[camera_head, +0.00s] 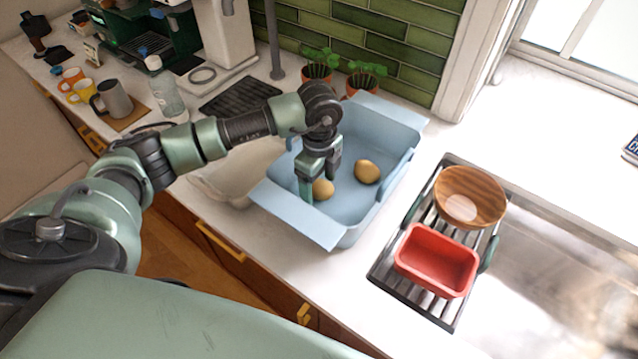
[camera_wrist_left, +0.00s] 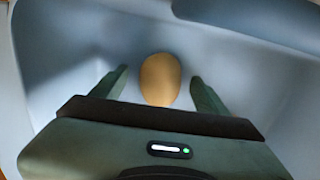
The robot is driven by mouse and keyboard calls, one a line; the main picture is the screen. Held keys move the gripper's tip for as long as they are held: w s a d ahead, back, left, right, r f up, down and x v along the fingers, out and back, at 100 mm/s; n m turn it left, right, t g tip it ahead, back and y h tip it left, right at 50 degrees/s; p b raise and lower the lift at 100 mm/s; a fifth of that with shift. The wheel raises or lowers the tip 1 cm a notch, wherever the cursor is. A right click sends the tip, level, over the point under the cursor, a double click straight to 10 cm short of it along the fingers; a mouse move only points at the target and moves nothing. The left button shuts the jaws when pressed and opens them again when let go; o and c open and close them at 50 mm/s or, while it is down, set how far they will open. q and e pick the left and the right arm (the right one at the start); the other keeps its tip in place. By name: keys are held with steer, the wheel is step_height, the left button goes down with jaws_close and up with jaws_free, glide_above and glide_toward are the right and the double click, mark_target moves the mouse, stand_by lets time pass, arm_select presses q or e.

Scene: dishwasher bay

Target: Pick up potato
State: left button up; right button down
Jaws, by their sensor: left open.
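Two potatoes lie in a light blue tub (camera_head: 352,222) on the counter. One potato (camera_head: 323,189) is at the left, close to my left gripper (camera_head: 318,183) and partly hidden by it. The other potato (camera_head: 367,171) lies further right, clear of the gripper. My left gripper reaches down into the tub and is open. In the left wrist view one potato (camera_wrist_left: 160,80) shows between and just beyond the two fingertips (camera_wrist_left: 160,85). I cannot tell whether a finger touches it. My right gripper is not in view.
The tub's walls rise around the gripper. A beige container (camera_head: 237,172) stands left of it. At right, a dish rack (camera_head: 381,262) holds a red dish (camera_head: 437,260) and a wooden bowl (camera_head: 484,190). Potted plants (camera_head: 316,72), a bottle (camera_head: 165,90) and mugs (camera_head: 112,99) stand behind.

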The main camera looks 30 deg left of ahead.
arm_select(q)
steer(key=shift+f, duration=0.15)
steer(key=c, duration=1.6)
steer(key=shift+o, duration=0.2)
steer(key=shift+w, duration=0.1)
